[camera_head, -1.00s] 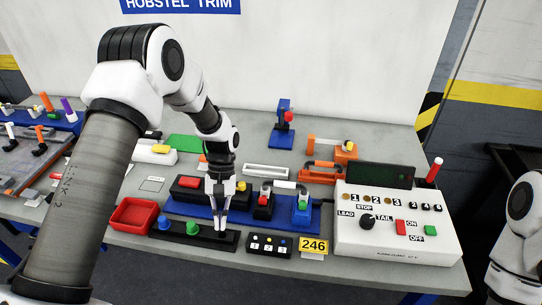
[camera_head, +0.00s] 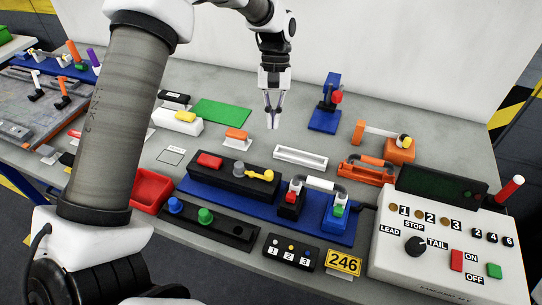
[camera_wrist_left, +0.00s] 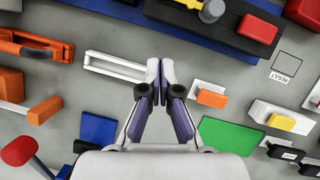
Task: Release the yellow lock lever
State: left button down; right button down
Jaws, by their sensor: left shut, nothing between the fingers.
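The yellow lever (camera_head: 260,175) sits on a black block (camera_head: 222,178) with a grey round knob (camera_head: 239,168) and a red block (camera_head: 209,160) on it. The lever lies low, extending right of the knob. In the left wrist view, part of the yellow lever (camera_wrist_left: 190,4) shows at the top edge beside the grey knob. My left gripper (camera_head: 273,124) is shut and empty, above the bench behind and clear of the lever. Its closed fingertips (camera_wrist_left: 160,68) appear in the left wrist view near a white frame. My right gripper is not in view.
A red tray (camera_head: 152,190) and black knob strip (camera_head: 212,226) stand in front. A white control box (camera_head: 450,230) stands right. A white frame (camera_head: 300,158) lies below my gripper.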

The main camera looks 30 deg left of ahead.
pick_arm(q)
jog(key=s+d+f+p, duration=0.1)
jog(key=s+f, duration=0.1)
jog(key=s+d+f, duration=0.1)
jog(key=s+f, duration=0.1)
jog(key=s+d+f+p, duration=0.1)
jog(key=s+f, duration=0.1)
jog(key=shift+f+p, duration=0.3)
jog(key=shift+s+d, duration=0.15)
jog(key=shift+s, duration=0.2)
jog(key=shift+w, duration=0.15)
